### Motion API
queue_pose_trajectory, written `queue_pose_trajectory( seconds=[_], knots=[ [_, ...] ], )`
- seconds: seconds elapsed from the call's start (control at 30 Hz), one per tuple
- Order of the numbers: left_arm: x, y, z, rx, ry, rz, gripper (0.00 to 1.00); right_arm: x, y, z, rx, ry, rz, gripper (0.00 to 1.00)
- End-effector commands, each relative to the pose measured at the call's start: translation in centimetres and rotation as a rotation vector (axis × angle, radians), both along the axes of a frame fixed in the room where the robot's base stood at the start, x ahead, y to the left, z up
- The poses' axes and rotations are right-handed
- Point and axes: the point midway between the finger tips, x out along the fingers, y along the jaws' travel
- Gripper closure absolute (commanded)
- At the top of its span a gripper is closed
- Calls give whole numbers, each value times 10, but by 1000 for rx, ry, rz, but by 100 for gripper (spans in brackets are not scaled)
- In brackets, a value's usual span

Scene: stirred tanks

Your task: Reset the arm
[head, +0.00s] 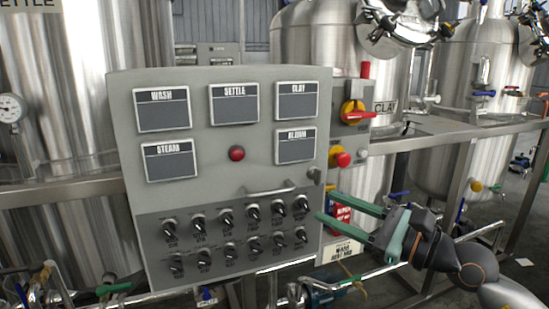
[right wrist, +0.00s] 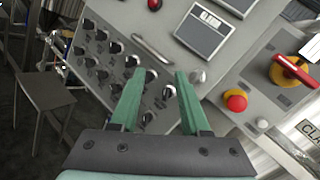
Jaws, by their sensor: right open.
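My right gripper (head: 324,206) is open and empty at the lower right edge of the control panel (head: 200,90) in the head view. Its green fingers point left toward the rightmost knobs. In the right wrist view its two fingers (right wrist: 158,75) stand apart in front of the black knobs (right wrist: 147,118), and nothing is between them. Whether a fingertip touches the panel I cannot tell. My right arm (head: 440,250) comes in from the lower right. My left gripper is not in view.
A red emergency button (head: 341,159) and a red-yellow rotary switch (head: 354,112) sit right of the panel. A panel handle (head: 270,190) sticks out above the knobs. Steel tanks (head: 310,45) and a rail (head: 460,133) stand behind. Pipes with valves run below.

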Motion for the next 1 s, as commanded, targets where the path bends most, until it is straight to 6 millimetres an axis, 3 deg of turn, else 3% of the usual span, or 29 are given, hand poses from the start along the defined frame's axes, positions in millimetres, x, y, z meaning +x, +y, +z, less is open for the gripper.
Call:
queue_pose_trajectory(
  seconds=[0.03, 0.13, 0.27, 0.37, 0.57, 0.7, 0.77, 0.8, 1.0],
  knots=[
    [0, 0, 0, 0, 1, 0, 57, -10, 11, -16, 163, 127, 49, 54],
    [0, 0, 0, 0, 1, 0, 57, -23, 21, -36, 488, 369, 113, 54],
    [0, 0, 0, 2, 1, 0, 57, -32, 16, -68, 921, 695, 141, 54],
    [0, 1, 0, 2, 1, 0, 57, -36, 4, -103, 1261, 940, 119, 54],
    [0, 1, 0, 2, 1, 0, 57, -58, -27, -207, 1965, 1383, -40, 54],
    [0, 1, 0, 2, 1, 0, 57, -97, -39, -288, 2440, 1606, -230, 54],
    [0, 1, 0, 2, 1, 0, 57, -118, -41, -318, 2620, 1668, -319, 54],
    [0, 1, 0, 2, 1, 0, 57, -132, -41, -336, -2566, -1599, 354, 54],
    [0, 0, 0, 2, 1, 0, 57, -206, -33, -404, -2201, -1204, 470, 54]
  ],
)
